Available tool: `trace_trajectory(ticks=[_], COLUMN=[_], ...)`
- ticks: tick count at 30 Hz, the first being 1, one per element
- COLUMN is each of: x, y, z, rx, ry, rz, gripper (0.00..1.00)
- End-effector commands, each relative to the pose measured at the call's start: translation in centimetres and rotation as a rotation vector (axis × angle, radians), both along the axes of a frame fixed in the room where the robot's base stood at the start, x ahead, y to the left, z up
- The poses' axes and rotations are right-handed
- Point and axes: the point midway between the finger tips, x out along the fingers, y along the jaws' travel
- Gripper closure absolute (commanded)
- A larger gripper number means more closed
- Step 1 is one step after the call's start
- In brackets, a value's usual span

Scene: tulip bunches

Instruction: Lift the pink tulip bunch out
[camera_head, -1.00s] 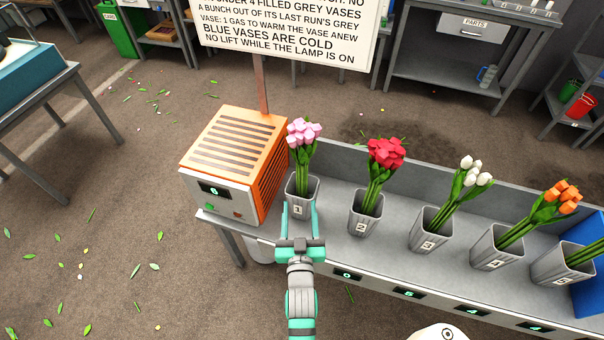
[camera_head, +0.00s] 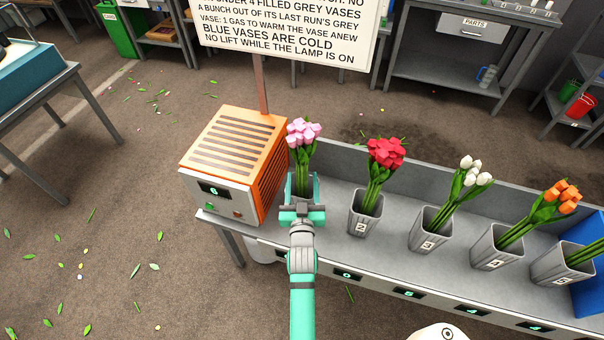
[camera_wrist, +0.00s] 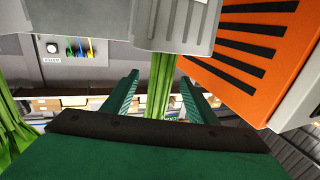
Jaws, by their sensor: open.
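The pink tulip bunch (camera_head: 303,132) stands upright at the left end of the grey trough, beside the orange machine. Its grey vase is mostly hidden behind my gripper in the head view. My gripper (camera_head: 302,188) is open at the bunch's stems, just above the vase. In the wrist view the green stems (camera_wrist: 160,88) show between the two teal fingers (camera_wrist: 158,98), with gaps on both sides. The grey vase (camera_wrist: 175,25) fills the top of that view. The bunch still sits in its vase.
The orange machine (camera_head: 255,150) stands close left of the bunch. The red tulips (camera_head: 384,155), white tulips (camera_head: 472,172) and orange tulips (camera_head: 556,200) stand in grey vases to the right. A sign (camera_head: 285,30) rises behind.

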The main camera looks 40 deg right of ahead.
Motion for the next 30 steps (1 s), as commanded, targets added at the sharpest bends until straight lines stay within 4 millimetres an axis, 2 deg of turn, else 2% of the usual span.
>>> trace_trajectory(ticks=[5, 13, 14, 20, 30], x=[1.4, 1.5, 1.5, 1.5, 1.6], y=[-1.0, -1.2, -1.2, -1.1, -1.1], z=[0.1, 0.0, 0.0, 0.0, 0.8], rx=[-0.001, 0.0, -0.001, -0.001, -0.002], ry=[-0.001, -0.001, -0.001, -0.001, -0.003], rz=[0.0, 0.0, 0.0, 0.0, 0.001], gripper=[0.47, 0.47, 0.52, 1.0, 1.0])
